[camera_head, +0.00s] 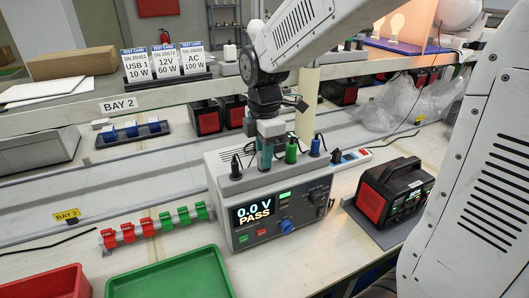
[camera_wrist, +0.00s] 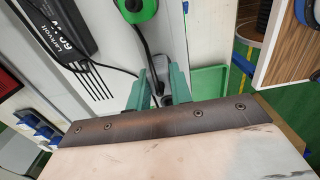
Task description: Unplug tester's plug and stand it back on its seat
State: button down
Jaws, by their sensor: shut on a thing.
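The tester (camera_head: 262,205) is a grey box on the bench; its display reads 0.0 V and PASS. A black plug (camera_head: 236,167), a green plug (camera_head: 291,150) and a blue plug (camera_head: 315,145) stand upright along its top. My gripper (camera_head: 266,158) points down over the tester's top, between the black and green plugs. In the wrist view, its teal fingers (camera_wrist: 160,92) are shut on a dark plug, mostly hidden between them. A black cable (camera_wrist: 146,50) runs close to the fingers. I cannot tell whether the held plug is still in a socket.
A black and red power unit (camera_head: 395,190) stands right of the tester. A row of red and green clips (camera_head: 155,227) lies to its left, with a green tray (camera_head: 170,275) and a red bin (camera_head: 45,283) in front. A shelf (camera_head: 190,88) with test cards (camera_head: 165,62) runs behind.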

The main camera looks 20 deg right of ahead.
dwell(0.6)
jog(key=c, duration=1.2)
grip_release()
jog(key=shift+o, duration=0.2)
notch_tip(320, 180, up, 8)
jog(key=shift+f, duration=0.15)
jog(key=shift+s+f+m, duration=0.15)
jog(key=shift+m, duration=0.85)
jog(key=s+d+f+m, duration=0.1)
jog(key=s+m, duration=0.7)
jog(key=s, duration=0.3)
jog(key=s+d+f+m+t, duration=0.1)
jog(key=s+d+m, duration=0.1)
jog(key=s+m, duration=0.6)
jog(key=s, duration=0.2)
jog(key=shift+s, duration=0.35)
